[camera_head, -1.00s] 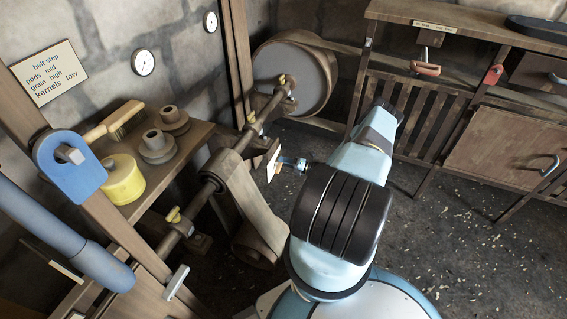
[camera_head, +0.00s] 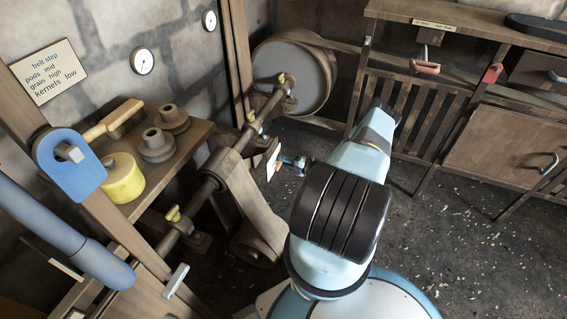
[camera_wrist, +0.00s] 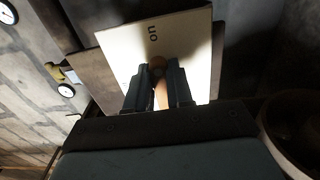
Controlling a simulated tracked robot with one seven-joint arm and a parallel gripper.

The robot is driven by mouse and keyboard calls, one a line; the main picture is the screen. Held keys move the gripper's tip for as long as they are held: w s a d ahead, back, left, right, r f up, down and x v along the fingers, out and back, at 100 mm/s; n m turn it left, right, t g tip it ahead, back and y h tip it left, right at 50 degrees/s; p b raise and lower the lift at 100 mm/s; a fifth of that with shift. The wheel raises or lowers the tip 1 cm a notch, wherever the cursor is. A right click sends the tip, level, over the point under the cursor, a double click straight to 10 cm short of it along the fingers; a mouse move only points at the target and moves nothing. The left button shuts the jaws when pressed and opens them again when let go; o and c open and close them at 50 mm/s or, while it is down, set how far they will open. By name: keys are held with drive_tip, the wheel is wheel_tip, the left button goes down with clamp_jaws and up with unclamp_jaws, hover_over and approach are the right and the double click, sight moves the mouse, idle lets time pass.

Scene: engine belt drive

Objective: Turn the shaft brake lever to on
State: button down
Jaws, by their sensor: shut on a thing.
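The shaft brake lever (camera_wrist: 161,95) is a brown and orange handle in front of a pale plate (camera_wrist: 187,42).
The shaft (camera_head: 208,190) with its wooden pulley housing (camera_head: 238,185) is close on the left. A shelf (camera_head: 190,157) holds a brush, a yellow tin (camera_head: 122,180) and pulleys. A large drum (camera_head: 290,75) stands behind. Wooden cabinets (camera_head: 500,145) stand at right, with open floor before them.

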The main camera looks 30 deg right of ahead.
drive_tip(key=shift+d+f, duration=0.2)
drive_tip(key=c, duration=1.3)
unclamp_jaws()
drive_tip(key=shift+c, duration=0.2)
drive_tip(key=o, duration=0.3)
drive_tip(key=shift+a, duration=0.1)
drive_tip(key=shift+o, duration=0.2)
drive_tip(key=shift+r, duration=0.1)
drive_tip(key=v, duration=1.3)
drive_tip(key=shift+s+d, duration=0.25)
drive_tip(key=shift+s, duration=0.05)
